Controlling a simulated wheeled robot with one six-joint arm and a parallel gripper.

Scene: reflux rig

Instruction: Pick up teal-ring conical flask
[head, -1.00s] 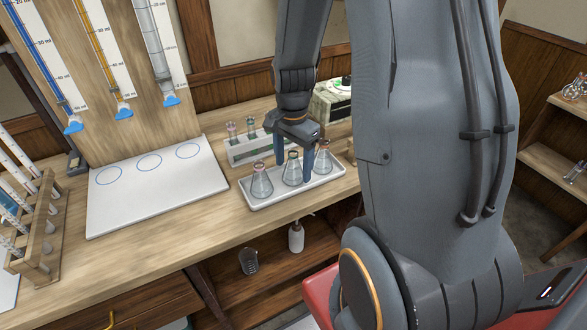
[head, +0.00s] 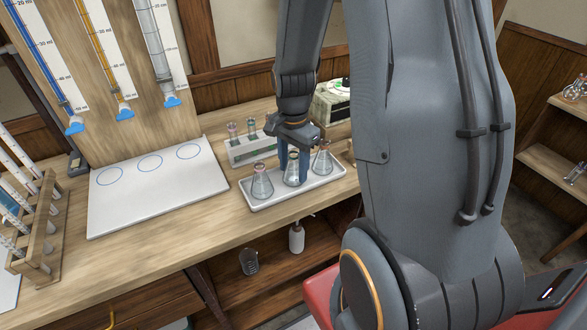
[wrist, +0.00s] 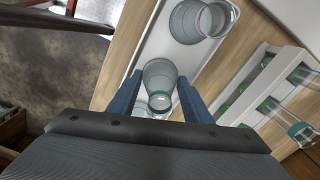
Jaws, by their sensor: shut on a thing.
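Three clear conical flasks stand in a row on a white tray (head: 252,202) on the bench. The middle flask (head: 293,178) has a teal ring at its neck; in the wrist view it (wrist: 159,72) shows between my two blue fingers. My gripper (head: 293,166) comes down from above and is shut on this flask near its neck. The flask looks upright and still down at the tray. The left flask (head: 262,187) and the right flask (head: 322,163) stand close on either side. A flask with a pinkish ring (wrist: 200,22) shows in the wrist view.
A white rack (head: 240,154) with small tubes stands just behind the tray. A white board (head: 150,195) with blue circles lies to the left. A wooden pipette rack (head: 42,235) is at far left. A grey-white device (head: 332,103) sits behind right.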

